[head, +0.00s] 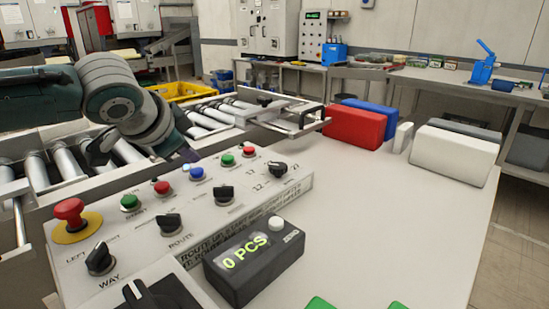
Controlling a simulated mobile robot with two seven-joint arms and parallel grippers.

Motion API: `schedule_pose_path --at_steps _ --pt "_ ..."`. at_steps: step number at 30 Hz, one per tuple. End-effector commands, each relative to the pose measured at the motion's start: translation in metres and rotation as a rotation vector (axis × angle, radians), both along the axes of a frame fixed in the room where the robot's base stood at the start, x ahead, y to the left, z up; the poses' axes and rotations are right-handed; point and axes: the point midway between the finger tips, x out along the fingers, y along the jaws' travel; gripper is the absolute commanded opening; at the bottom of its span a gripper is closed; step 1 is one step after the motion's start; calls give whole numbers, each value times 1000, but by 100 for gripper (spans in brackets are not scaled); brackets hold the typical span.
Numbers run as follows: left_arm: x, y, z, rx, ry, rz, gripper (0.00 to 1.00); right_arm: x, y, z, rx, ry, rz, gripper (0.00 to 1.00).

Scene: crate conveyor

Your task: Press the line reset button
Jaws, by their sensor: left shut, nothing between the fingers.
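A sloped control panel (140,238) stands in front of me, with several buttons and black knobs. A blue button (197,173) sits in its upper row, between red and green buttons. The panel's small labels are mostly too small to read, so I cannot tell which button is marked reset. My left gripper (188,155) is shut and empty, its dark tip just above and behind the blue button in the picture. I cannot tell whether they touch. My right gripper is not in view.
A red mushroom button (70,212) on a yellow base is at the panel's left. A black counter box (254,265) reads "0 PCS". A roller conveyor (70,165) runs behind the panel. Red (354,127) and white (453,153) blocks stand on the right table, whose middle is clear.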

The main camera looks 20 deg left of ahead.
Motion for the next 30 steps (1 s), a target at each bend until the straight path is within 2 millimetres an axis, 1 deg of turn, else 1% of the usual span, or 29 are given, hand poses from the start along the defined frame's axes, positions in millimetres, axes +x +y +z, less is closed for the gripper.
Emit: schedule_pose_path --at_steps 11,19,30 --pt "0 0 0 0 0 0 0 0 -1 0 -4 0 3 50" --pt "0 0 -8 1 0 -1 0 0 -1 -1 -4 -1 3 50" --pt "0 0 -9 0 0 0 0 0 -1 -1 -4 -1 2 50"
